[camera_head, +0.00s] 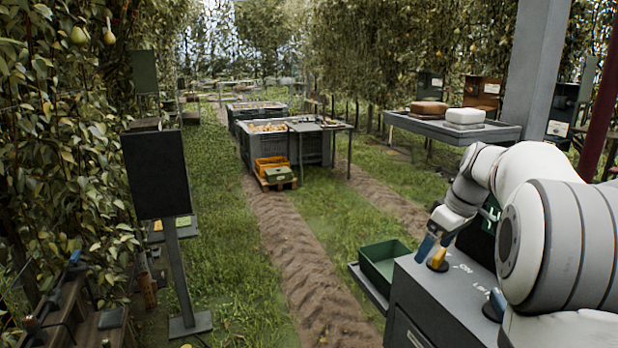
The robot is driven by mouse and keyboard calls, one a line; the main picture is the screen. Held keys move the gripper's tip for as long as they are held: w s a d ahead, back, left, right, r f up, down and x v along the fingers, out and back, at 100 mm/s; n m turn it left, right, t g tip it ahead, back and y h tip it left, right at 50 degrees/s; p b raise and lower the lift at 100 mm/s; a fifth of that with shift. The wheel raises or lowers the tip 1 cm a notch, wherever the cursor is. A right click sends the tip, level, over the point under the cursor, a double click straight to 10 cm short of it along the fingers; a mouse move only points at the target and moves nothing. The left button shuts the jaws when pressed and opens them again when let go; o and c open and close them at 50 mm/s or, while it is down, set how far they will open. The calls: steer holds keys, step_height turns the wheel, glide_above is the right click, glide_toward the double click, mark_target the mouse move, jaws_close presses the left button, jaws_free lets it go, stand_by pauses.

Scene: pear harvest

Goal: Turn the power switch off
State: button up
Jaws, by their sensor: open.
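A grey cabinet (425,292) stands at the lower right, with white lettering on its top that includes "ON". A small orange-yellow switch handle (439,257) stands on a dark round base at the top's far left corner. A second, blue handle (497,302) on a dark base is nearer, partly hidden by my arm. I cannot tell for sure which is the power switch, or its exact position. My gripper (431,241) is open and points down right at the orange-yellow handle. A blue part shows beside this handle; whether they touch is unclear.
A green open bin (385,262) sits left of the cabinet. A dark panel on a post (156,175) stands at left. A grey table (455,129) with a brown and a white item is behind my arm. Grass is free between.

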steer(key=s+a+f+m, duration=0.2)
steer(key=s+a+f, duration=0.1)
steer(key=s, duration=0.5)
steer(key=s+a+f+m+h, duration=0.1)
steer(key=s+a+f+m, duration=0.1)
steer(key=s+a, duration=0.4)
steer(key=s+a+f+m+h, duration=0.1)
steer(key=s+a+f+m, duration=0.2)
steer(key=s, duration=0.9)
steer(key=shift+s+a+f, duration=0.15)
steer(key=shift+a+f, duration=0.2)
steer(key=shift+a, duration=0.65)
steer(key=shift+c, duration=0.6)
